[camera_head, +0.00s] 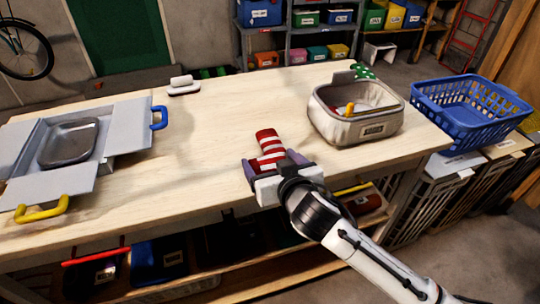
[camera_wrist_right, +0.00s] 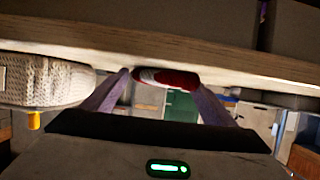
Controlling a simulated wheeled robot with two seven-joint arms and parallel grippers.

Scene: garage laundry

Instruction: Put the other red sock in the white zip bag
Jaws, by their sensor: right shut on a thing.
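A red and white striped sock (camera_head: 268,141) is at the middle of the wooden table's front part. My right gripper (camera_head: 266,168) is shut on its near end. In the right wrist view the sock (camera_wrist_right: 165,77) shows between the fingers, close to the tabletop; I cannot tell whether it still touches it. The white zip bag (camera_head: 355,127) stands open to the right of the sock, with something red and a yellow piece inside. Its woven side also shows in the right wrist view (camera_wrist_right: 45,83). My left gripper is not in view.
A grey box with open flaps (camera_head: 120,120) and a metal tray (camera_head: 70,142) is at the left. A white object (camera_head: 183,86) lies at the back. A green dotted cloth (camera_head: 363,72) is behind the bag. A blue basket (camera_head: 472,108) stands right of the table. The tabletop's middle is clear.

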